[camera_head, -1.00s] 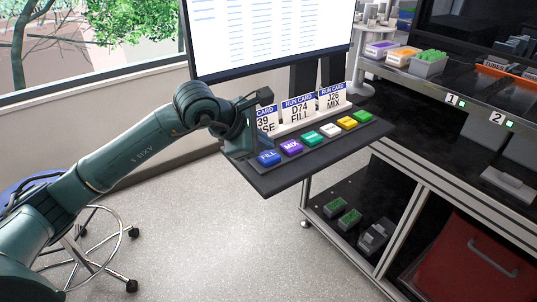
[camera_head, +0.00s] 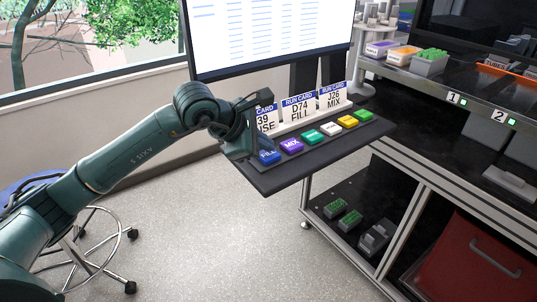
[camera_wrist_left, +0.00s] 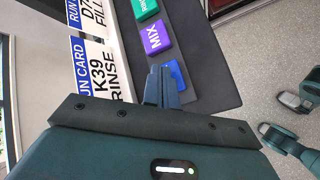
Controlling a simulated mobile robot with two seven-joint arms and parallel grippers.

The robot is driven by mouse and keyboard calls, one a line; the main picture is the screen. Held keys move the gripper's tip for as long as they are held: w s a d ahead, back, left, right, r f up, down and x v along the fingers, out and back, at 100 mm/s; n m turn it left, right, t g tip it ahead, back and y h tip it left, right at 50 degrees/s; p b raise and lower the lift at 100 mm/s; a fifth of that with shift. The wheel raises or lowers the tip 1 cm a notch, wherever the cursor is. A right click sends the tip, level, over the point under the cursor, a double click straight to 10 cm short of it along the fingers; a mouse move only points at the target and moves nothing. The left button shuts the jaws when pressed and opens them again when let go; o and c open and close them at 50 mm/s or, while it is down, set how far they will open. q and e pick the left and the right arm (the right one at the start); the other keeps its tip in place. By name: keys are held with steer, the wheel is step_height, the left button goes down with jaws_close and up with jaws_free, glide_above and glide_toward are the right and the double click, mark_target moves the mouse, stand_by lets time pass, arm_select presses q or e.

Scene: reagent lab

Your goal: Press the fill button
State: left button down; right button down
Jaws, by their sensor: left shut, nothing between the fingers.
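The blue FILL button (camera_head: 269,157) is at the left end of the row on the dark panel (camera_head: 283,179). My left gripper (camera_head: 250,155) is shut and empty, its fingers pointing down at this button and hiding its left part in the head view. In the left wrist view the shut fingertips (camera_wrist_left: 164,75) overlap the blue button (camera_wrist_left: 177,72), whose label is hidden there. I cannot tell whether they touch it or whether it is pressed down. The purple MIX button (camera_head: 291,146) sits just beside it.
Green, white, yellow and green buttons continue the row to the right. Run cards (camera_head: 299,110) stand in a white holder behind the buttons, close to the gripper. A monitor (camera_head: 270,35) hangs above. A lab bench (camera_head: 470,95) stands at right.

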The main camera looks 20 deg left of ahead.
mark_target(264, 155)
arm_select(q)
steer(key=shift+f+b, duration=0.55)
steer(key=shift+b, duration=0.05)
stand_by(0.6)
steer(key=shift+r, duration=0.1)
steer(key=shift+r+p, duration=0.45)
steer(key=shift+r, duration=0.4)
steer(key=shift+r+p, duration=1.4)
steer(key=shift+r, duration=1.15)
